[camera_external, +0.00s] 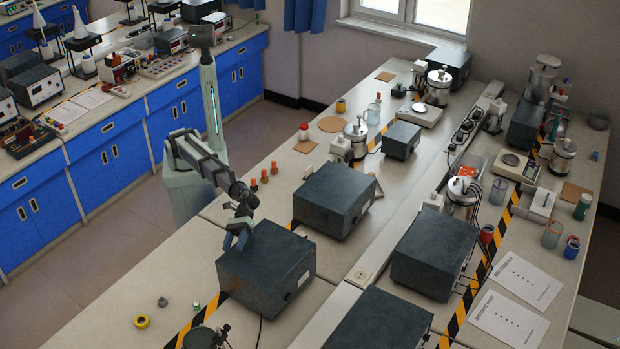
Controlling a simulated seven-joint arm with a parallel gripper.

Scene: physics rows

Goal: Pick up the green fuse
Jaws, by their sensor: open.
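A small green piece (196,306), which looks like the green fuse, lies on the near bench beside the yellow-black striped tape. It is too small to make out in detail. My gripper (235,241) is open, with its fingers pointing down at the upper left edge of a dark grey box (270,268). It is above and to the right of the green piece, well apart from it. I cannot tell whether the fingers touch the box. Nothing shows between them.
A grey-green ring-like piece (162,301) and a yellow ring (142,321) lie left of the green piece. A dark round device (200,338) stands at the front edge. The bench's left front is mostly clear.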

